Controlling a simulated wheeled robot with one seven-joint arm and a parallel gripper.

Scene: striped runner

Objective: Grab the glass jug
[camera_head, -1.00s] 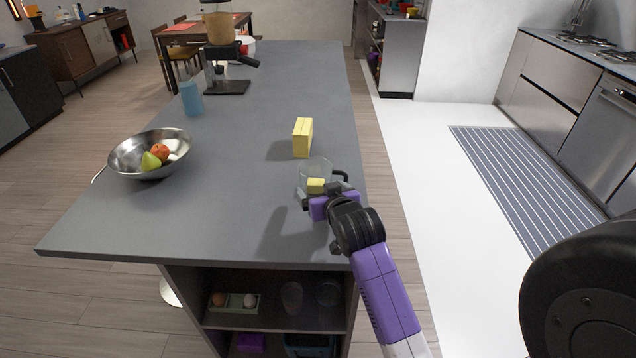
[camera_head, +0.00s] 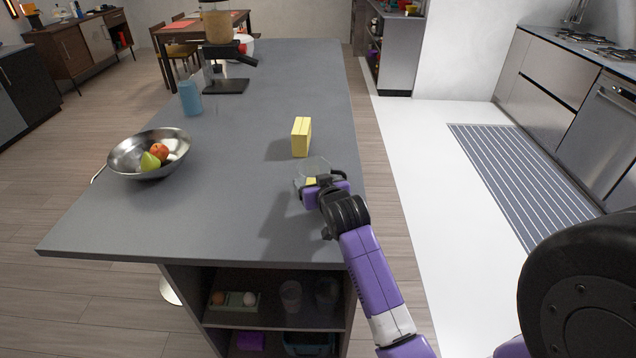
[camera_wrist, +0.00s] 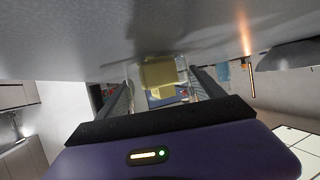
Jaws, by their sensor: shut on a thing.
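The glass jug (camera_head: 313,168) is clear and near the right edge of the grey island counter. My gripper (camera_head: 322,182) is shut on it and hides its near side. In the wrist view the two fingers of my gripper (camera_wrist: 160,84) stand on either side of the jug, whose clear outline is hard to make out. A small yellow patch shows at the jug in the head view; I cannot tell whether it is inside or seen through the glass. I cannot tell whether the jug touches the counter.
A yellow box (camera_head: 301,137) stands on the counter (camera_head: 230,215) just behind the jug. A steel bowl (camera_head: 122,163) with fruit is at the left, with a blue cup (camera_head: 190,98) and a coffee maker (camera_head: 222,60) farther back. The counter's front is clear.

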